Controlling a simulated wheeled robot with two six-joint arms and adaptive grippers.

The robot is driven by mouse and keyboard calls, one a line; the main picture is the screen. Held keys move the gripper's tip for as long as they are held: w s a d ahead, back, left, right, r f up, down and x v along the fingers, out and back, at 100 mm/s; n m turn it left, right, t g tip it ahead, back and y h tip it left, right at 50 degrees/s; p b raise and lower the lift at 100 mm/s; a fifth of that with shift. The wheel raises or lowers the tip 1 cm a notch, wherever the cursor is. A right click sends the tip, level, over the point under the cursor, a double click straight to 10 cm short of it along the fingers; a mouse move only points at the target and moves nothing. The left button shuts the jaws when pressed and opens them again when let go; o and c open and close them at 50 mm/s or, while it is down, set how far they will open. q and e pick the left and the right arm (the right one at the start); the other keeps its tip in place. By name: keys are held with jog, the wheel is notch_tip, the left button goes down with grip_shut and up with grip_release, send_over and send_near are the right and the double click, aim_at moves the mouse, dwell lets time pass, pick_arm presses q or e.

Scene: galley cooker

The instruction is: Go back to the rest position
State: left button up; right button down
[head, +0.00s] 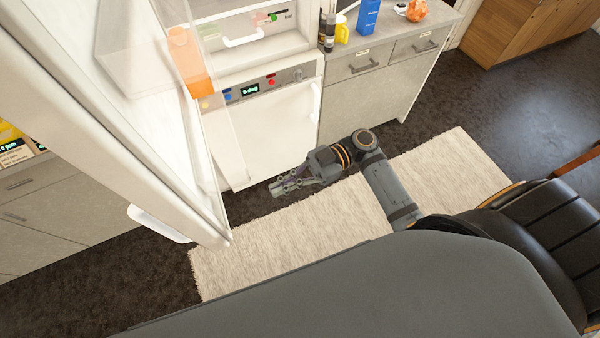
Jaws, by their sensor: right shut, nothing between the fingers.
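My right gripper (284,187) is shut and empty. My left gripper is not in the picture.
A large white door (130,130) with a handle stands open at the left, close to my right gripper. Grey drawers (385,60) carry a blue box (368,16), a yellow mug (341,30) and dark bottles (328,32).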

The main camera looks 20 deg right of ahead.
jog(key=d, duration=0.4)
jog(key=shift+w+d, duration=0.3)
jog(key=shift+w, duration=0.05)
jog(key=w+d+f+m+t+h+b, duration=0.1)
jog(key=w+f+m+t+h, duration=0.1)
jog(key=f+m, duration=0.5)
jog(key=w+d+f+m+t+h, duration=0.1)
jog(key=w+f+m+t+h, duration=0.15)
jog(key=f, duration=0.75)
jog(key=s+d+f+m+h+b, duration=0.1)
jog(key=s+d+f+m+h, duration=0.25)
jog(key=f, duration=0.75)
jog(key=s+d+f+m+h, duration=0.3)
jog(key=d+f, duration=0.1)
jog(key=f, duration=0.6)
jog(key=s+d+f+m+h+b, duration=0.1)
jog(key=s+d+f+h, duration=0.2)
jog(key=s+f, duration=0.6)
jog(key=s+d+f+m+h, duration=0.2)
jog(key=s+d+f+h, duration=0.2)
jog(key=s+f, duration=0.4)
jog(key=s, duration=0.5)
jog(key=shift+d+f+m+h+b, duration=0.15)
jog(key=shift+f+m+h+b, duration=0.15)
jog(key=shift+f+b, duration=0.05)
